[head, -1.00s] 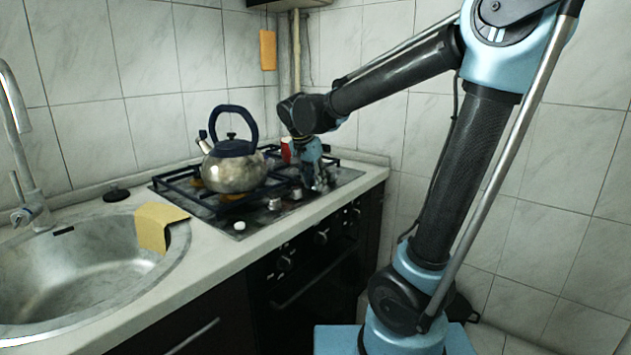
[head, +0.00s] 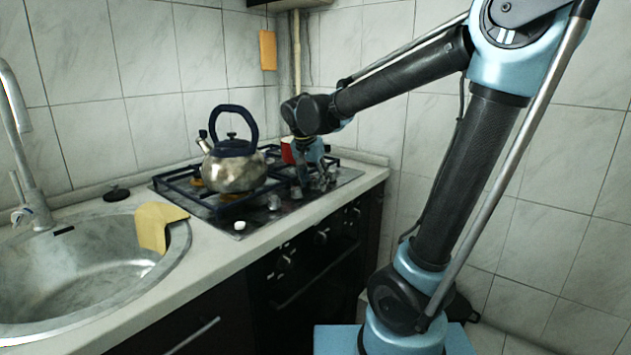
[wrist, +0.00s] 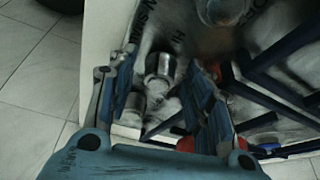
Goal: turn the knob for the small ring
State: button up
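The gas hob (head: 345,177) has blue grates and a row of silver knobs along its front edge. My gripper (head: 318,184) is low over the right front part of the hob. In the wrist view my gripper (wrist: 163,72) is open, its two blue fingers apart. One silver knob (wrist: 160,66) shows between the fingertips, and another (wrist: 131,107) shows closer, by the left finger. I cannot tell whether a finger touches a knob. Two knobs further left, one (head: 274,202) and another (head: 240,226), are clear of the gripper. I cannot tell which knob serves the small ring.
A steel kettle (head: 233,172) with a dark blue handle stands on the left part of the hob. A red object (head: 288,151) is partly hidden behind my gripper. A yellow cloth (head: 155,225) hangs over the sink rim (head: 183,245). Oven knobs (head: 284,262) are on the front below.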

jog(key=v, duration=1.2)
dwell(0.4)
